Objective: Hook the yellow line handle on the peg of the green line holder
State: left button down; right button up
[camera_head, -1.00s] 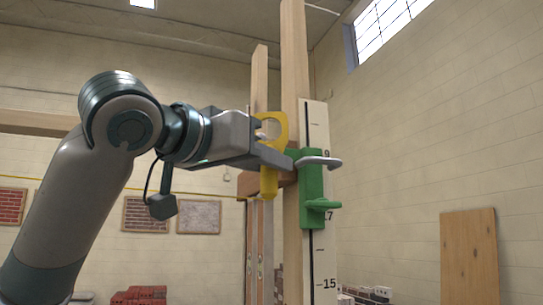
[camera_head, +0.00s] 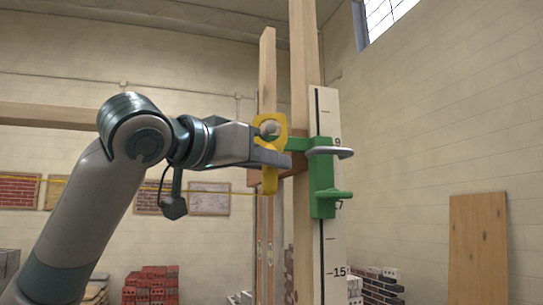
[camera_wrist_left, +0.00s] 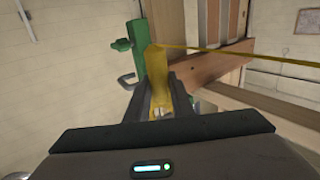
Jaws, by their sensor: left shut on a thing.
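My left gripper (camera_head: 272,158) is shut on the yellow line handle (camera_head: 269,180), which is upright with its loop at the top. The handle also shows between the fingers (camera_wrist_left: 160,102) in the left wrist view (camera_wrist_left: 158,70). The green line holder (camera_head: 322,183) is on the striped gauge board, just right of the handle. A green arm of it reaches left behind the handle. A pale round end shows in the loop's opening; I cannot tell whether the loop is around the peg or only in front of it. The holder also shows in the wrist view (camera_wrist_left: 140,58). My right gripper is out of view.
A wooden post (camera_head: 302,220) stands behind the marked gauge board (camera_head: 330,250), with a crosspiece by the gripper. Brick stacks (camera_head: 150,282) and a leaning wooden board (camera_head: 478,245) are farther off.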

pick_arm(q)
jog(key=shift+w, duration=0.25)
jog(key=shift+w+a+f+b, duration=0.2)
jog(key=shift+w+f+b, duration=0.3)
jog(key=shift+f, duration=0.15)
jog(key=c, duration=1.5)
grip_release()
jog(key=shift+o, duration=0.2)
jog(key=o, duration=0.6)
jog(key=shift+c, duration=0.2)
